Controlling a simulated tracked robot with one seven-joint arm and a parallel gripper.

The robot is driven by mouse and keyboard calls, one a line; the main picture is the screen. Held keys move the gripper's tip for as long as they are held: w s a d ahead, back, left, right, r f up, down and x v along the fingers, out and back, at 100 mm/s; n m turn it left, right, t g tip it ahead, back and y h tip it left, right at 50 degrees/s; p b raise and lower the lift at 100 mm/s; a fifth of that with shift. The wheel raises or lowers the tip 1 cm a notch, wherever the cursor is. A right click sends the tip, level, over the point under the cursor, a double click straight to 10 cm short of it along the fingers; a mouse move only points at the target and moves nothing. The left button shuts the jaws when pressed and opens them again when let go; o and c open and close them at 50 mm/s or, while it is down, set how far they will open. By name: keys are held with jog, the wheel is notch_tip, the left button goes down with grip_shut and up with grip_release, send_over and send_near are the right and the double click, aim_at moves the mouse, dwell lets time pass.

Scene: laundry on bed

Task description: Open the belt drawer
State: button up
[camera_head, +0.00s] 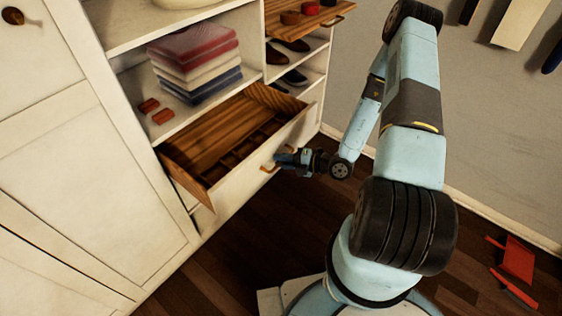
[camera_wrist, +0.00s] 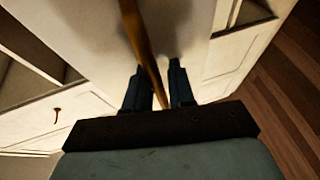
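The drawer (camera_head: 262,151) is pulled out of the white wardrobe. It has a pale front and a wooden inside with small divided compartments along its front, which look empty. Its brass handle (camera_head: 268,167) is on the front face. My gripper (camera_head: 281,159) is at this handle, low in front of the drawer. In the wrist view the handle (camera_wrist: 146,50) runs as a thin bar between the two dark fingers of my gripper (camera_wrist: 158,83). The fingers stand apart, with a narrow gap beside the bar. Whether either finger touches it is unclear.
Folded clothes (camera_head: 195,65) sit on the shelf above, beside two small reddish items (camera_head: 155,110). Shoes (camera_head: 294,77) stand on shelves at the right. A wooden tray (camera_head: 312,20) juts out higher up. A red object (camera_head: 515,260) lies on the floor at right.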

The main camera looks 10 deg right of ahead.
jog(key=shift+s, duration=0.1)
jog(key=v, duration=1.3)
jog(key=shift+d, duration=0.35)
jog(key=shift+s, duration=0.15)
jog(key=shift+r, duration=0.1)
jog(key=s+a+r+n+g+h, duration=0.1)
jog(key=r+n+g+h, duration=0.15)
jog(key=r+n, duration=0.55)
jog(key=s+a+r+n+g+h, duration=0.1)
jog(key=a+r+n+g, duration=0.15)
jog(key=r+n, duration=0.55)
jog(key=a+r+n+g+h, duration=0.1)
jog(key=r+n+g, duration=0.3)
jog(key=r+n, duration=0.45)
jog(key=s+d+r+n+t+h, duration=0.1)
jog(key=s+r+n+t+h, duration=0.2)
jog(key=s+r+n, duration=0.3)
jog(key=s+d+r+n+t+h, duration=0.1)
jog(key=s+r+n+t+h, duration=0.3)
jog(key=r+n, duration=0.8)
notch_tip(320, 180, up, 5)
jog(key=shift+s+f+h, duration=0.2)
jog(key=shift+s+h, duration=1.05)
